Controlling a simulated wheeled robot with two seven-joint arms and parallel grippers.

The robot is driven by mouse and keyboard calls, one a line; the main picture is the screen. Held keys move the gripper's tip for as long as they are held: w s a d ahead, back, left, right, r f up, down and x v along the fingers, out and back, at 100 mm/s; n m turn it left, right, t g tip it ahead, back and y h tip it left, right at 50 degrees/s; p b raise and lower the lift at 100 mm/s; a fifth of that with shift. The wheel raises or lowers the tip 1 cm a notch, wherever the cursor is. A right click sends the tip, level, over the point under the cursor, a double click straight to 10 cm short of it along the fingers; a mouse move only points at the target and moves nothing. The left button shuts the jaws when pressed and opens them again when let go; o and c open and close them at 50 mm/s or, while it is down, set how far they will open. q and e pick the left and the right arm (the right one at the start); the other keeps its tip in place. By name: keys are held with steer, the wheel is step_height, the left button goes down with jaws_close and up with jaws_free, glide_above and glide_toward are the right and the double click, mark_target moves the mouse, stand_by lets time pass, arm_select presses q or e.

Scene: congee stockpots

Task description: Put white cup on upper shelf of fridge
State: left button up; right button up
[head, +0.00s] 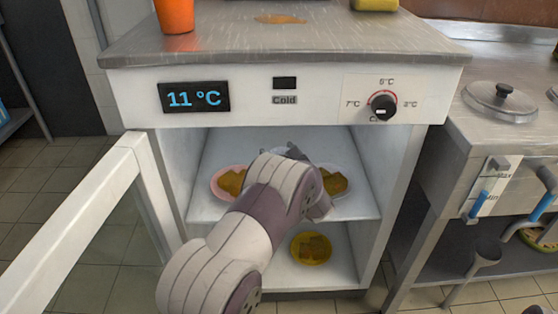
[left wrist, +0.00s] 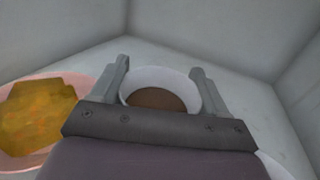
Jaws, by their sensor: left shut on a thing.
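The white cup (left wrist: 160,76) with brown contents shows in the left wrist view between the two fingers of my left gripper (left wrist: 160,68), which is shut on it. In the head view my left gripper (head: 292,152) is inside the open fridge (head: 140,84), over the upper shelf (head: 345,211). My forearm hides most of the gripper and the cup there. I cannot tell whether the cup touches the shelf. My right gripper is not in view.
On the upper shelf a pink plate of food (head: 229,183) lies left of my gripper and a white plate of food (head: 336,181) lies right. A yellow plate (head: 311,248) is on the lower shelf. The fridge door (head: 82,215) stands open at left.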

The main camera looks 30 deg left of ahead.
arm_select(q)
steer(key=shift+r, duration=0.15)
steer(key=shift+f, duration=0.25)
steer(key=o, duration=1.3)
steer(key=shift+r, duration=0.1)
steer(key=shift+s+d+r+p, duration=0.1)
steer(key=shift+d+r+p, duration=0.15)
steer(key=shift+p, duration=0.15)
steer(key=p+v, duration=0.3)
steer(key=v, duration=0.8)
steer(key=shift+p, duration=0.4)
steer(key=shift+s+d+f, duration=0.15)
steer(key=shift+s+d, duration=0.05)
